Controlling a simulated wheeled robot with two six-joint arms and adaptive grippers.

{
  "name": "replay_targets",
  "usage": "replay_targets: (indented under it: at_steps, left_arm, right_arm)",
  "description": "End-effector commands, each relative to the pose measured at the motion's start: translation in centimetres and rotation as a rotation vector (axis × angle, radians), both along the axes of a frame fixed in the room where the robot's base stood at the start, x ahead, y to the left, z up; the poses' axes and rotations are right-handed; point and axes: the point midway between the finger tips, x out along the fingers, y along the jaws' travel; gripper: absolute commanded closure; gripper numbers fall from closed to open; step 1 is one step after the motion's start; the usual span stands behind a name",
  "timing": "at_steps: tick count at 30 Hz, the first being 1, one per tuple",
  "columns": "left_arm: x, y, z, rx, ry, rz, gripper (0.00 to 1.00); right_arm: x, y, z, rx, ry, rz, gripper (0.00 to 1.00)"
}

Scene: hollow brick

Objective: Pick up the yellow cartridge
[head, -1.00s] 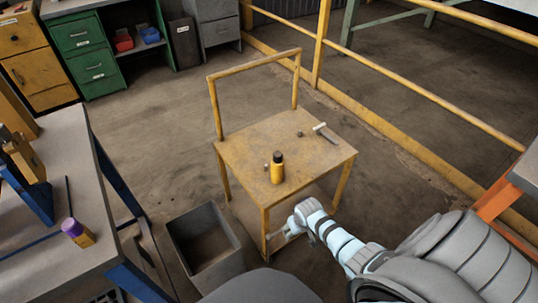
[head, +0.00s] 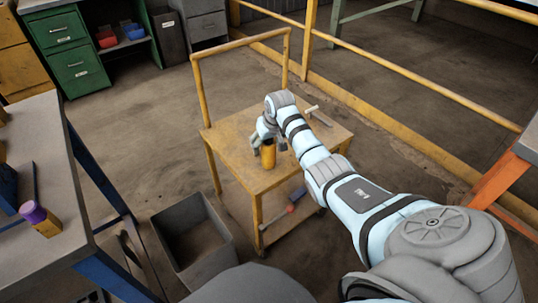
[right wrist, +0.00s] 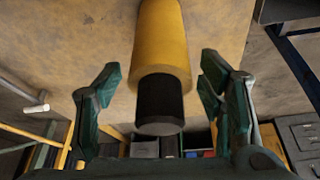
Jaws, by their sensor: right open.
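The yellow cartridge (head: 268,159), with a black cap, stands upright on the top of the yellow cart (head: 235,140). My right gripper (head: 269,147) is open, with its fingers around the cartridge's upper part in the head view. In the right wrist view the yellow body and black cap (right wrist: 160,104) lie between the two spread fingers (right wrist: 162,75), with gaps on both sides. The fingers do not appear to press on it. The gripper and arm hide part of the cartridge and cart top. My left gripper is not in view.
A hammer (head: 318,117) lies on the cart top behind my right arm. A tool with a red end (head: 292,206) lies on the lower shelf. A grey bin (head: 196,240) stands left of the cart. A purple-topped object (head: 40,218) is on the left workbench (head: 75,215).

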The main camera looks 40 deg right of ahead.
Motion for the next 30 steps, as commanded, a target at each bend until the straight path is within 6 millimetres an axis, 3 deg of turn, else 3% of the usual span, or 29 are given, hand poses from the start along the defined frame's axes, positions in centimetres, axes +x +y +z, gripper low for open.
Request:
replay_targets:
  at_steps: [1,8,19,26,30]
  left_arm:
    - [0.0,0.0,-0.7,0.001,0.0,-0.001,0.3]
    - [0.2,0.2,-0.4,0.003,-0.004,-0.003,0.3]
    - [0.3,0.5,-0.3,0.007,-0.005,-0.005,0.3]
    - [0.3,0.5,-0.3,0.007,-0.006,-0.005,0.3]
    - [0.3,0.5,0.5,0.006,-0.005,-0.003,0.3]
  right_arm:
    - [0.2,-0.1,-0.8,0.0,-0.001,0.0,0.38]
    - [0.3,-0.1,-0.6,-0.001,-0.002,0.001,0.41]
    - [0.3,-0.1,-0.6,-0.002,-0.001,0.001,1.0]
    - [0.3,-0.1,-0.5,-0.002,-0.002,0.001,1.0]
    - [0.3,-0.1,1.0,-0.002,-0.003,0.001,1.0]
